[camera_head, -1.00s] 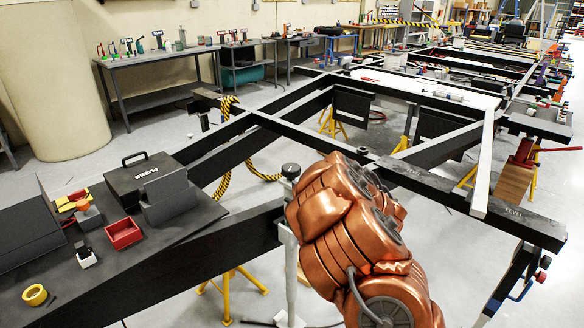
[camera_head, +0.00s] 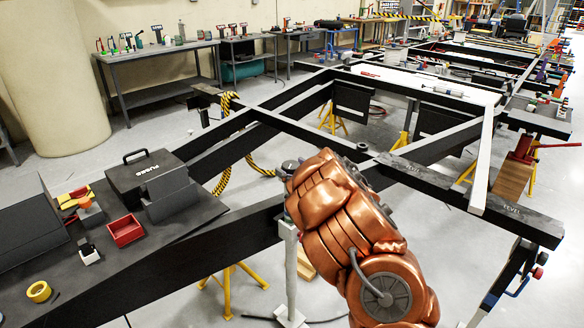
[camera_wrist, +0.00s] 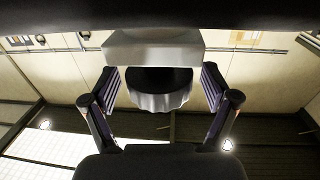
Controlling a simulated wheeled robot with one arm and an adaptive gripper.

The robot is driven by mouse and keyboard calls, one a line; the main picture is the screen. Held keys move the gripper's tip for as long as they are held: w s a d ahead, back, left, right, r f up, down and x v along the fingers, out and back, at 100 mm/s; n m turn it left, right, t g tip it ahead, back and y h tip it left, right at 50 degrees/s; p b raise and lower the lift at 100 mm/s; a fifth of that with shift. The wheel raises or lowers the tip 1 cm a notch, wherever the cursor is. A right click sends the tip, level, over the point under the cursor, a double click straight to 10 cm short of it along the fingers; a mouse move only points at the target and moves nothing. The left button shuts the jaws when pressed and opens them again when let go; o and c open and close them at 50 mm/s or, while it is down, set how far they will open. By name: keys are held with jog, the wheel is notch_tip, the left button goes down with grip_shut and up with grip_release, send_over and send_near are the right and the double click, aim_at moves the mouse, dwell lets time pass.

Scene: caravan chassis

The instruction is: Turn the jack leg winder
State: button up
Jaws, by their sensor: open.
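The jack leg (camera_head: 291,268) is a pale grey upright post with a flat foot on the floor, beside the black chassis beam. The dark round winder knob (camera_head: 289,167) is at its top, partly hidden by my copper arm. In the wrist view a dark round knob with a grey fluted rim (camera_wrist: 160,100), apparently the winder, lies between the two fingers of my gripper (camera_wrist: 160,86). The gripper is open, and a gap shows on each side between the knob and the finger pads. In the head view my arm hides the fingers.
A dark bench top at left holds a fuses case (camera_head: 146,176), a red tray (camera_head: 125,230) and a yellow tape roll (camera_head: 39,292). Black chassis beams (camera_head: 310,134) cross around the leg. Yellow stands (camera_head: 232,285) stand below. Open floor lies at lower right.

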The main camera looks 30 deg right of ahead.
jog(key=shift+c, duration=0.3)
jog(key=c, duration=1.1)
jog(key=shift+m+h+b, duration=0.7)
jog(key=shift+h+b, duration=0.25)
jog(key=shift+h, duration=0.35)
jog(key=m+h+b, duration=0.1)
jog(key=h+b, duration=0.1)
jog(key=shift+r+m+h+b, duration=0.1)
jog(key=shift+m+h+b, duration=0.2)
jog(key=shift+m+b, duration=0.1)
jog(key=m+h+b, duration=0.1)
jog(key=h+b, duration=0.1)
jog(key=b, duration=0.1)
jog(key=shift+m, duration=0.3)
jog(key=o, duration=1.2)
jog(key=shift+c, duration=0.2)
